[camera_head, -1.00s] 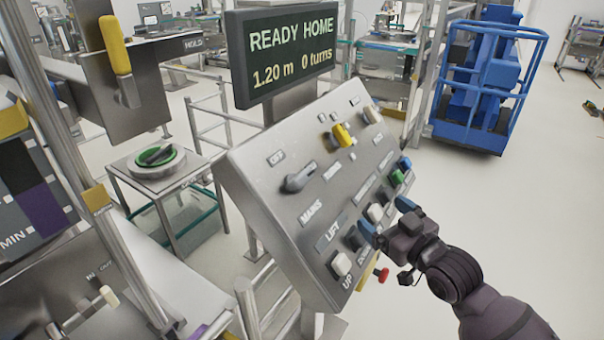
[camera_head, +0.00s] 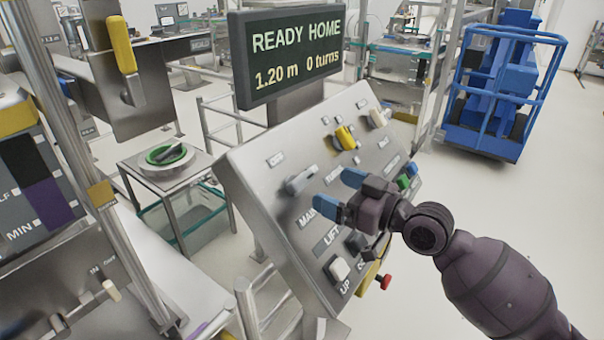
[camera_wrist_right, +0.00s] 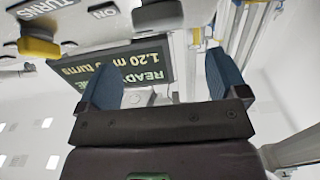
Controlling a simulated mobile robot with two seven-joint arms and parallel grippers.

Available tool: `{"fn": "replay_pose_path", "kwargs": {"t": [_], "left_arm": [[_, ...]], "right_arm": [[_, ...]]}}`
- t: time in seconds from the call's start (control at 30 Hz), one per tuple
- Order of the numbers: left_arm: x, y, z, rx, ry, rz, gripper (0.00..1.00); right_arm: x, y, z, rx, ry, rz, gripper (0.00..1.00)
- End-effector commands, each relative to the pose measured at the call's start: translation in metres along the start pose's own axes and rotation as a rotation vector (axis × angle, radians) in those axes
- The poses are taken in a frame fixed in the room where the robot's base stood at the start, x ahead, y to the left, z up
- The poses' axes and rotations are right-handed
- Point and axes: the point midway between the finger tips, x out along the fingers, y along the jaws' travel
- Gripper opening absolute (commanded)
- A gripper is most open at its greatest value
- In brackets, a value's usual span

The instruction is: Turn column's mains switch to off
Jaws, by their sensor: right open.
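The tilted grey control panel (camera_head: 262,185) stands in the middle of the head view. Its mains switch (camera_head: 300,182) is a grey knob on the left part of the panel, with the MAINS label below it partly covered by my gripper. My right gripper (camera_head: 338,190) is open and empty, its blue fingertips in front of the panel just right of the mains switch and apart from it. In the right wrist view its two fingers (camera_wrist_right: 165,85) are spread with nothing between them. The mains switch does not show there. My left gripper is not in view.
A display (camera_head: 290,55) reading READY HOME stands above the panel. A blue cage (camera_head: 500,90) stands at the back right; floor at right is clear.

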Motion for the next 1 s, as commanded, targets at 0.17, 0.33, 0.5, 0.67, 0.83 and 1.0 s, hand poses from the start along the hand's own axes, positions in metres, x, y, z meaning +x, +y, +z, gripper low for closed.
{"fn": "replay_pose_path", "kwargs": {"t": [0.17, 0.33, 0.5, 0.67, 0.83, 1.0], "left_arm": [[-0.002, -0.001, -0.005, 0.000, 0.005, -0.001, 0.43], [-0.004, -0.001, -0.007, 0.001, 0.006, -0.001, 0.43], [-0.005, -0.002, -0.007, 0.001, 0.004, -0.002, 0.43], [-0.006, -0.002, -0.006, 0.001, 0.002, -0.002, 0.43], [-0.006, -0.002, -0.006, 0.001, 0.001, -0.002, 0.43], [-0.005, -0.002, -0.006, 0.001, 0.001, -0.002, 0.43]], "right_arm": [[0.032, -0.001, -0.002, 0.000, 0.002, -0.002, 0.92], [0.059, -0.001, -0.002, 0.000, 0.001, -0.001, 0.92], [0.075, 0.000, -0.001, 0.000, 0.000, 0.000, 0.92], [0.082, 0.000, 0.000, 0.000, -0.001, 0.001, 0.92], [0.083, 0.000, 0.000, -0.001, -0.001, 0.000, 0.92], [0.083, 0.000, 0.000, -0.001, -0.001, 0.000, 0.81]]}}
